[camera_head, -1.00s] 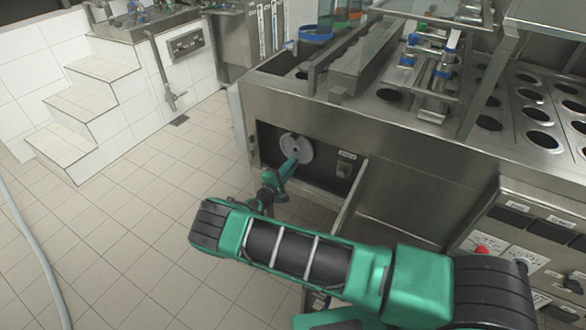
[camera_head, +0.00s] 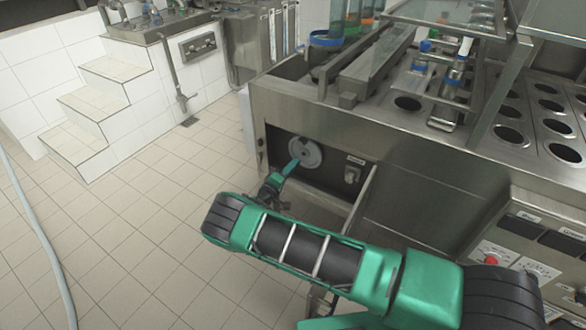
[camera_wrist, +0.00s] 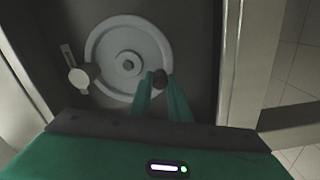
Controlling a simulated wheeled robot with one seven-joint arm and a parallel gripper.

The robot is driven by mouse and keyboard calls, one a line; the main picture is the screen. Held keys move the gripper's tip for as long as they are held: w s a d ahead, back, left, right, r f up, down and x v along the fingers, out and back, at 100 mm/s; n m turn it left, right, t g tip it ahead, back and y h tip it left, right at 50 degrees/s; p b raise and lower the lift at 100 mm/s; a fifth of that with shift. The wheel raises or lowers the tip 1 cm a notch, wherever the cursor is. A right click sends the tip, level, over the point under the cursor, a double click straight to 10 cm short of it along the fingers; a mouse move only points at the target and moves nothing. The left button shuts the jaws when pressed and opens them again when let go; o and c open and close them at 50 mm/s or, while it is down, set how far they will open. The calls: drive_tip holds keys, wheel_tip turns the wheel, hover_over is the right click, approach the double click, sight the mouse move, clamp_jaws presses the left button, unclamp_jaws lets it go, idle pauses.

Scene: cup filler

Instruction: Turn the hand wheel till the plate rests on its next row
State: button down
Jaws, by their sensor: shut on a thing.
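The grey round hand wheel (camera_head: 306,153) sits in a dark recess in the machine's steel front. In the wrist view the wheel (camera_wrist: 103,58) faces me, with a hub at its middle. My gripper (camera_head: 292,164) reaches it from the lower left in the head view. In the wrist view my gripper (camera_wrist: 160,84) is shut on a small dark knob (camera_wrist: 160,77) at the wheel's lower right rim; the fingers hide part of it. The steel plate (camera_head: 535,122) with rows of round holes lies on top of the machine. How it rests is too small to tell.
A small pale lever (camera_wrist: 78,76) is left of the wheel in the wrist view. An open door panel (camera_head: 360,198) stands right of the recess, close to my arm. A bottle-like fitting (camera_head: 452,78) stands above the plate.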

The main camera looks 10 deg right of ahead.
drive_tip(key=shift+s+a+f, duration=0.1)
drive_tip(key=shift+a+f, duration=0.1)
drive_tip(key=shift+f, duration=0.1)
drive_tip(key=c, duration=1.8)
unclamp_jaws()
drive_tip(key=shift+o, duration=0.8)
drive_tip(key=shift+d+r, duration=0.1)
drive_tip(key=v, duration=1)
drive_tip(key=shift+s+a, duration=0.2)
drive_tip(key=shift+a, duration=0.15)
